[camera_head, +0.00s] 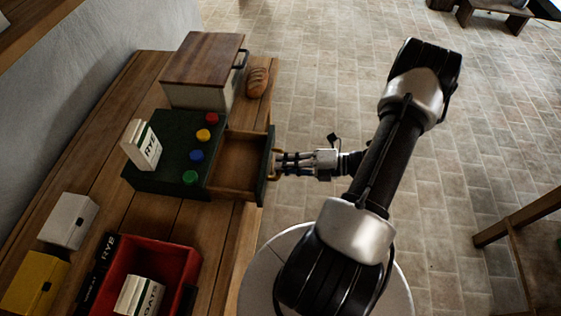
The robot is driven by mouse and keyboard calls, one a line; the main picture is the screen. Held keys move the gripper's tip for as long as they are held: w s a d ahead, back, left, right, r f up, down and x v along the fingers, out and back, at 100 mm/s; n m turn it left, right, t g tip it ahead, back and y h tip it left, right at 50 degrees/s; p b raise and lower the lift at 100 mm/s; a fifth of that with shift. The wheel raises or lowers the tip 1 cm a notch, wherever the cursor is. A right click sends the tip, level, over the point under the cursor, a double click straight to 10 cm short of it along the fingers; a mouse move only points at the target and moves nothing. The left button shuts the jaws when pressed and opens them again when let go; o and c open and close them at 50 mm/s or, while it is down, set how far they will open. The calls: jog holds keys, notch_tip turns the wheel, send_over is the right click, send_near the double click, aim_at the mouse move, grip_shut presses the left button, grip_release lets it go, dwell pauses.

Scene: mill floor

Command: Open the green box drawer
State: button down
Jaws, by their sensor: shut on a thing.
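The green box (172,125) sits on the wooden table, with red, yellow, blue and green buttons on its top. Its drawer (238,163) is pulled out to the right, and the bare wooden inside shows, empty. A handle (274,163) is on the green drawer front (265,167). My gripper (280,163) comes from the right and is shut on this handle. The fingertips are small in the picture.
A white RYE packet (145,146) stands on the green box. A wooden-lidded bin (203,72) and a bread loaf (257,81) are behind it. A red crate (150,246) holding an OATS packet (138,296), white box (68,221) and yellow box (33,283) are nearer. Floor at right is mostly clear.

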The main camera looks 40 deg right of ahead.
jog(key=c, duration=1.7)
grip_release()
jog(key=shift+o, duration=0.2)
jog(key=v, duration=1.2)
